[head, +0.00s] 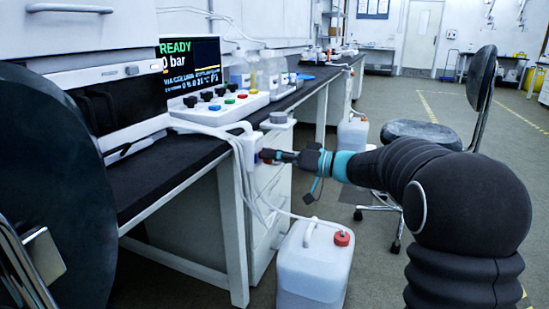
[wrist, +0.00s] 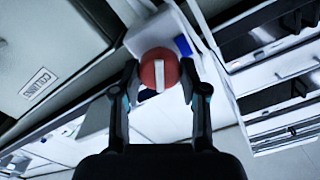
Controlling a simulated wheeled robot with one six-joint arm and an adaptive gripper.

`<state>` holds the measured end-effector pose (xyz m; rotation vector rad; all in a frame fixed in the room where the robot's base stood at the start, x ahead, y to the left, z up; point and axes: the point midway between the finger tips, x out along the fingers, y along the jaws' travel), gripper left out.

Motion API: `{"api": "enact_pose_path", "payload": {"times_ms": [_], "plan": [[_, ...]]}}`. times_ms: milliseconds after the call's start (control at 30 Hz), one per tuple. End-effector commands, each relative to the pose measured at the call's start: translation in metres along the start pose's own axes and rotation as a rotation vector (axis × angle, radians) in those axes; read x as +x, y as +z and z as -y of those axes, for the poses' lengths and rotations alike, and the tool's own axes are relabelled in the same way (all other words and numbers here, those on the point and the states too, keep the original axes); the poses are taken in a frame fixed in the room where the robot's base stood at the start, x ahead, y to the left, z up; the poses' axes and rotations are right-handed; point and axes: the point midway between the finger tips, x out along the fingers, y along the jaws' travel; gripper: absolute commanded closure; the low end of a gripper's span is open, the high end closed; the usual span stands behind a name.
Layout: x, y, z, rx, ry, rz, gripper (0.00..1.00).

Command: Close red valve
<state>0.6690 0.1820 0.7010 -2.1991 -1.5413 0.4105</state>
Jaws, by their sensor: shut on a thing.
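The red valve (wrist: 152,80) is a round red knob with a white bar across its face, in the middle of the wrist view. The bar looks nearly upright in that picture. The knob sits on a white housing (wrist: 172,24), which has a blue part (wrist: 183,46) beside the valve. My gripper (wrist: 160,84) is shut on the red valve, with one finger on each side of the knob. In the head view my gripper (head: 270,157) reaches the white housing at the bench's front edge; there the valve is mostly hidden by my gripper.
The dark bench top (head: 150,175) holds a control panel (head: 215,105) with several knobs, a display reading READY (head: 190,65) and bottles (head: 265,70). White tubes hang below the housing. A white canister (head: 313,265) with a red cap stands on the floor. A chair (head: 425,133) is behind my arm.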

Motion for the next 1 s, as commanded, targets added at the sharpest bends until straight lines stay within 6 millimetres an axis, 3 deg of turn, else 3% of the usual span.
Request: {"api": "enact_pose_path", "payload": {"times_ms": [1000], "plan": [[-0.0004,0.0007,-0.0034,0.905,0.001,-0.001,0.92]]}}
